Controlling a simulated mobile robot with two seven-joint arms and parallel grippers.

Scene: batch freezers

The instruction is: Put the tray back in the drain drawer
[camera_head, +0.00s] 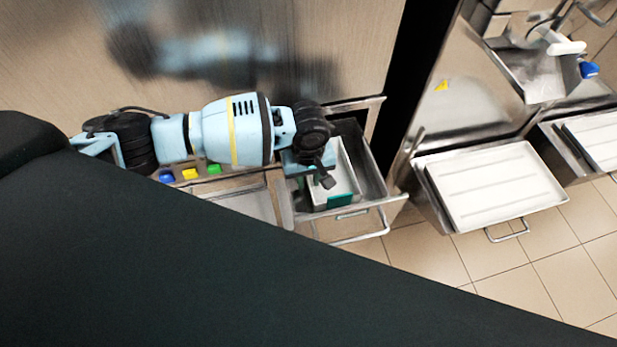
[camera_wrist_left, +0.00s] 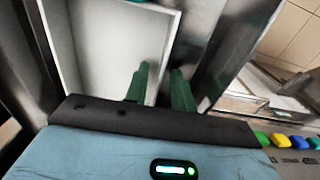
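The white rectangular tray (camera_head: 343,170) sits inside the pulled-out metal drawer (camera_head: 374,172) below the front of the machine, in the middle of the head view. My left gripper (camera_head: 325,183) reaches in from the left over the drawer. In the left wrist view the tray (camera_wrist_left: 105,40) fills the upper left. The green fingers of my left gripper (camera_wrist_left: 160,88) stand close together, one inside the tray and one outside its side wall, shut on that wall. My forearm and wrist hide part of the tray. Whether the tray rests flat on the drawer floor cannot be told. My right gripper is out of view.
Blue, yellow and green buttons (camera_head: 190,173) line the machine front beside the drawer. Another open drawer with a white tray (camera_head: 497,185) stands to the right, and a further one (camera_head: 600,140) at the right edge. Tiled floor (camera_head: 430,255) lies clear between. A dark body covers the lower left.

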